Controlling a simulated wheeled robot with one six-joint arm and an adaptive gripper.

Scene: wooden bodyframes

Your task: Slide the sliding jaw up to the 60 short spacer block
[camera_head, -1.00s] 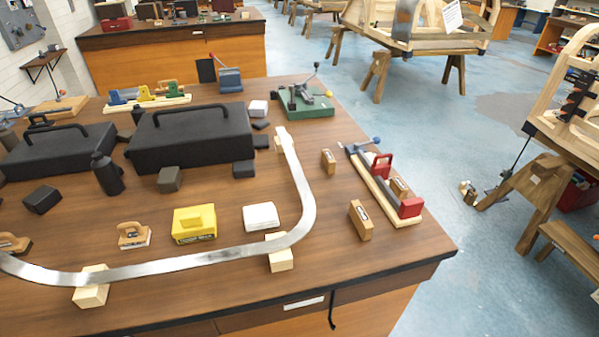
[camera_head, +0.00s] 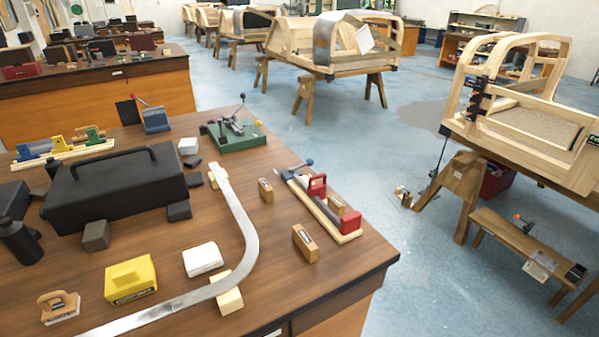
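A clamping fixture with a pale wooden base (camera_head: 328,221) lies near the right edge of the brown workbench. It has a red jaw (camera_head: 317,186) toward its far end, near a blue ball knob (camera_head: 310,162), and another red block (camera_head: 350,222) at its near end. I cannot tell for certain which red part slides. A small wooden block (camera_head: 337,204) sits between them; whether it touches either is too small to tell. Two similar wooden blocks stand left of the fixture, one farther (camera_head: 266,190) and one nearer (camera_head: 305,243). Their labels are unreadable. My gripper is not in view.
A curved metal strip (camera_head: 241,216) rests on pale blocks left of the fixture. A green-based tool (camera_head: 236,137) stands behind it, and a black case (camera_head: 115,190) at left. Blue floor right of the bench is open up to a trestle (camera_head: 460,185) and low wooden bench (camera_head: 525,245).

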